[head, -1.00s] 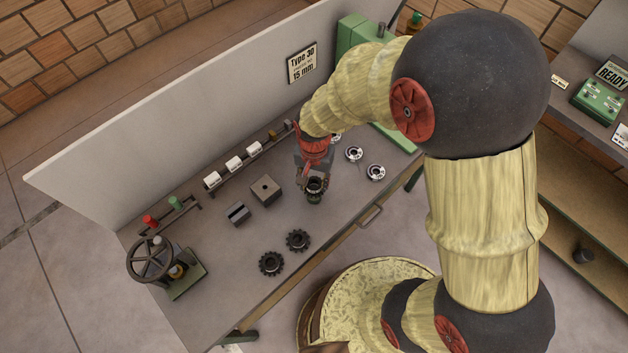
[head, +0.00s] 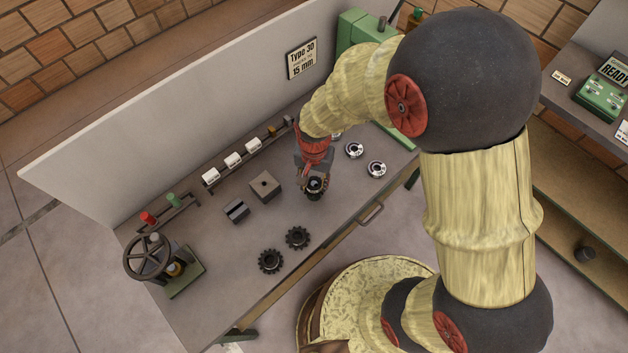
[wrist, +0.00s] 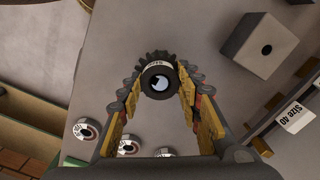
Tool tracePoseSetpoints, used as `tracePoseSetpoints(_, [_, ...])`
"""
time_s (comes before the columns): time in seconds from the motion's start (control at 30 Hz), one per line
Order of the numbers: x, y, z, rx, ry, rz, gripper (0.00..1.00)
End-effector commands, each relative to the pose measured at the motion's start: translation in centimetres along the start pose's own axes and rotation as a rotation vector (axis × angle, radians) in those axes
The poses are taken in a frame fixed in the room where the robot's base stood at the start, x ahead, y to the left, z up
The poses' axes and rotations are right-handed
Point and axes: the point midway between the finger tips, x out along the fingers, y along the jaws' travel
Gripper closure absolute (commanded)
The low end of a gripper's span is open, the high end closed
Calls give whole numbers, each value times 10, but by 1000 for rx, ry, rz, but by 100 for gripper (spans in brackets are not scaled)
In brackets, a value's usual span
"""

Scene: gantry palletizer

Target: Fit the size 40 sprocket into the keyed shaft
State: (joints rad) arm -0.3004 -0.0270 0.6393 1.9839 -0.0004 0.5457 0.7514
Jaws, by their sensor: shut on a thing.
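My gripper (wrist: 158,90) is shut on a dark toothed sprocket (wrist: 158,57) with a round hub and a small label too blurred to read. Its bore shows a bright patch inside. In the head view my gripper (head: 314,184) is low over the right middle of the bench, with the sprocket between its fingers. Two more dark sprockets (head: 270,262) (head: 297,237) lie flat near the front edge. I cannot pick out the keyed shaft for certain; whether anything stands under the held sprocket is hidden.
A rack with white labels (head: 232,160) runs along the back; one label (wrist: 293,119) reads "Size 40". A block with a hole (head: 265,185) and a slotted block (head: 236,210) stand left of my gripper. White-faced rings (head: 376,169) lie right. A handwheel press (head: 148,257) stands far left.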

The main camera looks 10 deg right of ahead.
Motion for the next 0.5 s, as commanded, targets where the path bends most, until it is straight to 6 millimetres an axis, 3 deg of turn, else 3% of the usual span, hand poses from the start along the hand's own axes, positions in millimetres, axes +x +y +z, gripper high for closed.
tracePoseSetpoints(0.5, [12, 0, 0, 0, 1, -1, 96])
